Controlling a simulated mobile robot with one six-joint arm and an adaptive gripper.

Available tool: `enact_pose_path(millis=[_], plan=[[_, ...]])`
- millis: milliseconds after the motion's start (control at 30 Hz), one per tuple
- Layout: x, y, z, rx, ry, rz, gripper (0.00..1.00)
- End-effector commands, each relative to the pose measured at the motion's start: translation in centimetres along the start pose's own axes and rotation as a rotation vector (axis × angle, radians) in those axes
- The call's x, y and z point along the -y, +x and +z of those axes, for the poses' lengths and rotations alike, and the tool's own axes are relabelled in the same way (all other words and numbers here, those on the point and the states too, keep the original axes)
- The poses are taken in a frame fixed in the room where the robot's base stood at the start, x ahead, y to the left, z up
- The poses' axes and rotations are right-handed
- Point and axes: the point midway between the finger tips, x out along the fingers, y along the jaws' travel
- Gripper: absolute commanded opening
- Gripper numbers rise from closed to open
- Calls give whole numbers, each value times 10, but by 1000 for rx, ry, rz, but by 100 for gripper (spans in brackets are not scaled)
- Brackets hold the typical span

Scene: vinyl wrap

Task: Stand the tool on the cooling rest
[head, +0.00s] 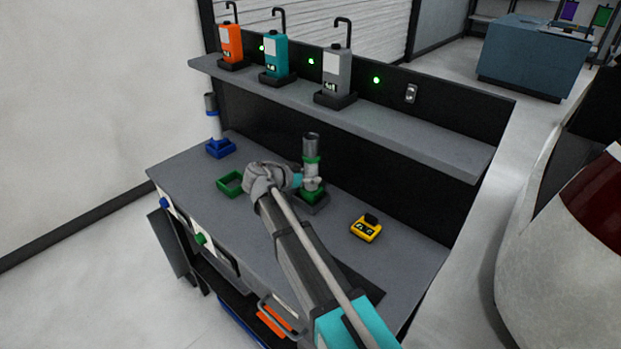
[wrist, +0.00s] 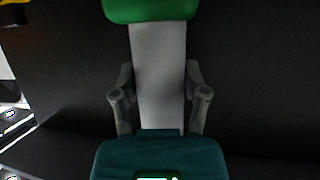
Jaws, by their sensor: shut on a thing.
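The tool (head: 312,150) is an upright grey cylinder with a green band and a dark green base. My gripper (head: 302,182) is shut on its grey body below the band. In the wrist view my gripper (wrist: 160,95) has a finger on each side of the grey body (wrist: 160,65), with the green band above and the dark green base (wrist: 160,158) below. The base is in or just above a dark square holder (head: 318,207); I cannot tell whether it touches. An empty green open frame (head: 230,184), possibly the cooling rest, lies on the bench to the left.
A similar blue-banded tool (head: 211,117) stands in a blue frame (head: 221,149) at the bench's far left. A yellow device (head: 366,229) sits right of my gripper. A shelf (head: 400,132) above carries orange, teal and grey hooked units. The bench (head: 190,167) has free room around the green frame.

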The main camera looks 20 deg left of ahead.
Motion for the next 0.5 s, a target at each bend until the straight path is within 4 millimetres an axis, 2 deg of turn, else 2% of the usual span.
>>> enact_pose_path(millis=[267,300,467,500], plan=[[0,1,2,-2,0,0,0],[0,1,2,0,0,0,60],[0,1,2,0,0,0,89],[0,1,2,0,0,0,92]])
